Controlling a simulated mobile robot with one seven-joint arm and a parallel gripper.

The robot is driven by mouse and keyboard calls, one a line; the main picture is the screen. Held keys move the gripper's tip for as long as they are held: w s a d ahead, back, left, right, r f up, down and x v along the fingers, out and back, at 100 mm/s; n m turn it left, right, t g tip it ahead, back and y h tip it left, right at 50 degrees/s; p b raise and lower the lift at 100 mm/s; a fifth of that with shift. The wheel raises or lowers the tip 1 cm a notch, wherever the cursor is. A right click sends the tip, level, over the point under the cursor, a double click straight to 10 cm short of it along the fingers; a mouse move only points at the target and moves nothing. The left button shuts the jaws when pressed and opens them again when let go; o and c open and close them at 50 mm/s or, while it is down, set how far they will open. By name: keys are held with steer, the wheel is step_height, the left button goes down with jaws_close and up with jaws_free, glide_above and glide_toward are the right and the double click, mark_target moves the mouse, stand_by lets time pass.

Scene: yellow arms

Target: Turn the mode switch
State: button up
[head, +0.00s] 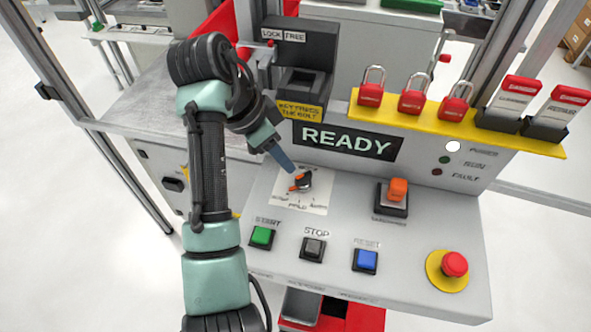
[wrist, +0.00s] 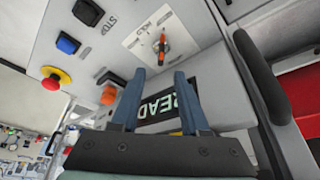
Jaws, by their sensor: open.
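The mode switch (head: 302,183) is a dark rotary knob with an orange pointer, on a white label plate (head: 314,202) on the grey console. In the head view the pointer slants toward the lower left of the plate. The knob also shows in the wrist view (wrist: 161,46), ahead of the fingertips. My gripper (head: 287,168) has blue-grey fingers and is just behind the knob in the head view, seemingly apart from it. In the wrist view the two fingers (wrist: 157,80) stand apart with nothing between them. The lettering on the plate is too small to read fully.
Green START (head: 262,236), black STOP (head: 313,248) and blue RESET (head: 365,260) buttons are in front. A red emergency button (head: 454,264) and an orange switch (head: 397,190) are to the right. A READY display (head: 347,142) and a yellow padlock shelf (head: 432,117) are behind.

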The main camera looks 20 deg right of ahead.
mark_target(299, 177)
steer(key=p+x, duration=0.1)
steer(key=x, duration=0.9)
steer(key=shift+w+p, duration=0.15)
steer(key=shift+p, duration=0.2)
steer(key=shift+c, duration=0.2)
jaws_close()
